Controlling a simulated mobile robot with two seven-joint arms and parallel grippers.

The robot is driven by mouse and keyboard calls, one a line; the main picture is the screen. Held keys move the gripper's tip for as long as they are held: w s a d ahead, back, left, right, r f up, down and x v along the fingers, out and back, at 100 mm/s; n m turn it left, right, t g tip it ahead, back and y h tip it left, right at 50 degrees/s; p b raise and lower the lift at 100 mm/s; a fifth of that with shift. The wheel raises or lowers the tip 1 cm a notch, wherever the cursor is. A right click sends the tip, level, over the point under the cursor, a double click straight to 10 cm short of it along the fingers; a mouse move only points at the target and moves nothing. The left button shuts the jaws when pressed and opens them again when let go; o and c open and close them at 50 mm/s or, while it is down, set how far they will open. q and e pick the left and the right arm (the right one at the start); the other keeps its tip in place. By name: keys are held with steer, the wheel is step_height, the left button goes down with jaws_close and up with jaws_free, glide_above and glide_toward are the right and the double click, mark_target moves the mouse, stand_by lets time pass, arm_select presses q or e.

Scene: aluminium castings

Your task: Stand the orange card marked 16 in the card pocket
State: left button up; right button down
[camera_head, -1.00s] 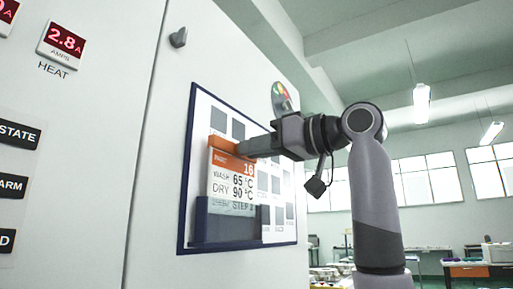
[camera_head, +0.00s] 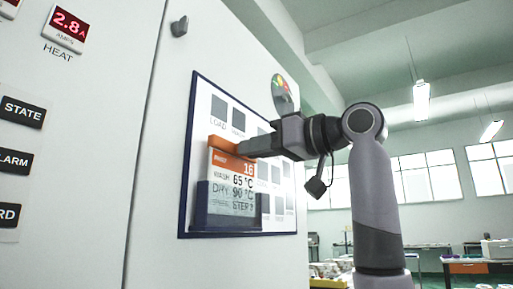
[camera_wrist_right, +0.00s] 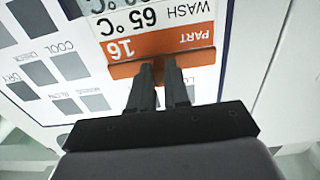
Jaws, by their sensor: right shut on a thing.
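The orange-topped white card marked 16 (camera_head: 231,162) is upright at the blue-framed board, its printed face outward. My right gripper (camera_head: 238,148) is shut on the card's orange top edge; the grip also shows in the right wrist view (camera_wrist_right: 160,72). The card's lower part is within the dark blue card pocket (camera_head: 203,207). Its lower lines look dimmed, as if behind a see-through front. Whether the card's bottom edge touches the pocket floor cannot be told. My left gripper is not in view.
The board (camera_head: 282,222) on the pale cabinet carries several grey squares with labels. A round coloured dial (camera_head: 282,93) is behind my right gripper. A red display (camera_head: 66,29) and black label buttons are at the left. Work tables (camera_head: 470,267) stand far back.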

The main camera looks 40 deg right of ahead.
arm_select(q)
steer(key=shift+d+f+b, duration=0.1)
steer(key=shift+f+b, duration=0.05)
steer(key=shift+b, duration=0.15)
arm_select(e)
steer(key=shift+f, duration=0.4)
arm_select(q)
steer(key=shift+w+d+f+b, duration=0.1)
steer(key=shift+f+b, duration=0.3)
steer(key=shift+b, duration=0.1)
arm_select(e)
steer(key=shift+f, duration=0.6)
steer(key=c, duration=1)
jaws_free()
arm_select(q)
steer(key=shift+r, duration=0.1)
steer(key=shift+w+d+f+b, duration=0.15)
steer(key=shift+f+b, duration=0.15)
steer(key=shift+b, duration=0.3)
arm_select(e)
steer(key=v, duration=0.7)
steer(key=shift+s, duration=0.1)
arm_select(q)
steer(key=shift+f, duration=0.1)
